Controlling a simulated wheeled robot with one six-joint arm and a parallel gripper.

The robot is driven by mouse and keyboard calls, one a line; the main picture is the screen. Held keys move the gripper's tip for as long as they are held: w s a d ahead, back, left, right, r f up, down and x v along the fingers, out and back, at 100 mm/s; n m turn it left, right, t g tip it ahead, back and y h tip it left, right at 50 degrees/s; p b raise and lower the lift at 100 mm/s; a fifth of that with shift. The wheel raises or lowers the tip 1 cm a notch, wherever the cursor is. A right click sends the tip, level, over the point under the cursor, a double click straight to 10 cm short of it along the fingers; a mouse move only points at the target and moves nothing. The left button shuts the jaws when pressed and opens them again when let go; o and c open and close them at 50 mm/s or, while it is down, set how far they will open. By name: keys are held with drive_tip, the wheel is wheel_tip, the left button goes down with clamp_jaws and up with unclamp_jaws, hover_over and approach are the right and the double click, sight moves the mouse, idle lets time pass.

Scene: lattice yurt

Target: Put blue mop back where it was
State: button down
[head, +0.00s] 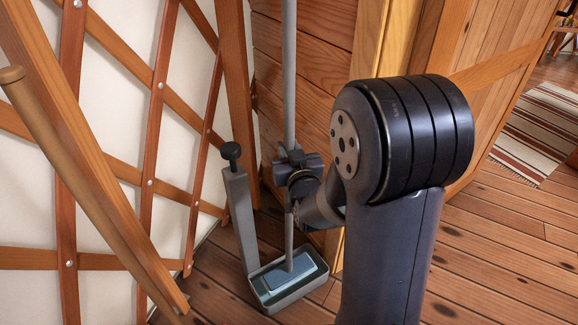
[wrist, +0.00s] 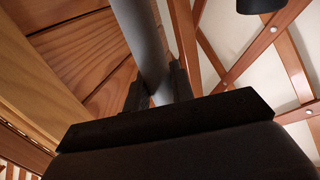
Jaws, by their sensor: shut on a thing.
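The mop is a tall grey pole (head: 289,75) with a flat blue head (head: 291,271) at its foot. It stands nearly upright. My gripper (head: 296,168) is shut on the pole, well above the head. In the wrist view my gripper's dark fingers (wrist: 160,88) lie on either side of the pole (wrist: 146,38). The blue head appears within the rim of a grey tray (head: 284,302) on the floor; I cannot tell whether it touches the bottom. A grey post (head: 241,215) with a black knob (head: 231,151) rises from the tray's back left.
A wooden lattice wall (head: 150,110) is on the left, with a slanted wooden rail (head: 85,165) in front. A plank panel (head: 305,60) stands close behind the mop. Open plank floor (head: 490,255) and a striped rug (head: 535,130) lie to the right.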

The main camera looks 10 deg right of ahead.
drive_tip(key=shift+f+b, duration=0.6)
drive_tip(key=shift+f, duration=1.3)
drive_tip(key=c, duration=1.2)
unclamp_jaws()
drive_tip(key=s, duration=1.2)
